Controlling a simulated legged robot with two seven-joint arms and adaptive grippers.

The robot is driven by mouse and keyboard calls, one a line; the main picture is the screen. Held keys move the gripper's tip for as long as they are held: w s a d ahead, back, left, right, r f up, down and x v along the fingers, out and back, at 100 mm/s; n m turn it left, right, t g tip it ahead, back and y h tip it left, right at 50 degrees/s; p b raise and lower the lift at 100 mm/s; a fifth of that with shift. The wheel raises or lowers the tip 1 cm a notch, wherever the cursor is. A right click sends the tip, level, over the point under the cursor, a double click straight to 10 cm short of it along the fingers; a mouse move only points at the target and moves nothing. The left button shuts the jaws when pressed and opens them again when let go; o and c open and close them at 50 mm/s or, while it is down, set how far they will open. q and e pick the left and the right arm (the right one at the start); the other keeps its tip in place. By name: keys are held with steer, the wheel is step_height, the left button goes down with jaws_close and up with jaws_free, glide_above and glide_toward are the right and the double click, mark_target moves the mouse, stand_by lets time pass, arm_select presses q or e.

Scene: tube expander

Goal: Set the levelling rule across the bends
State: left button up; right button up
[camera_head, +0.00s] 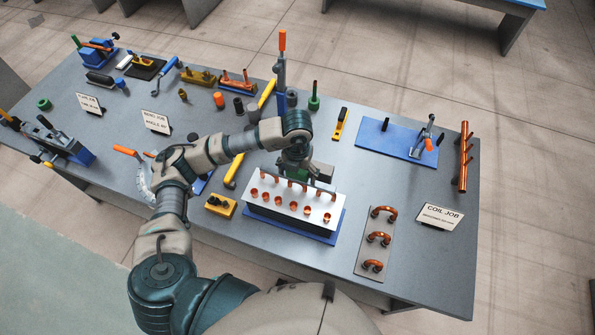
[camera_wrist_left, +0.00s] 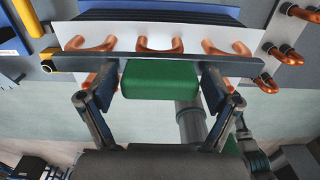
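The levelling rule is a long dark grey bar with a green grip block in the left wrist view (camera_wrist_left: 160,80). It spans in front of a row of copper bends (camera_wrist_left: 160,47) that stand on a white-topped fixture (camera_head: 287,213). In the head view the bar lies along the back row of the fixture, level with the bend tops. Whether it touches them I cannot tell. My left gripper (camera_wrist_left: 160,84) has a finger against each side of the green block, with no clear gap. In the head view my left wrist hides most of the grip. My right gripper is in neither view.
A grey plate with copper U-bends (camera_head: 370,254) and a COIL JOB sign (camera_head: 440,215) stand to the right. A small yellow block (camera_head: 220,206) sits left of the fixture. A blue board (camera_head: 384,139) lies behind to the right. The grey table (camera_head: 345,185) is clear between them.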

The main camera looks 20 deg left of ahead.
arm_select(q)
steer(key=shift+r, duration=0.4)
steer(key=shift+r+p, duration=0.85)
steer(key=shift+r, duration=0.5)
steer(key=shift+o, duration=1.1)
steer(key=shift+r, duration=3.5)
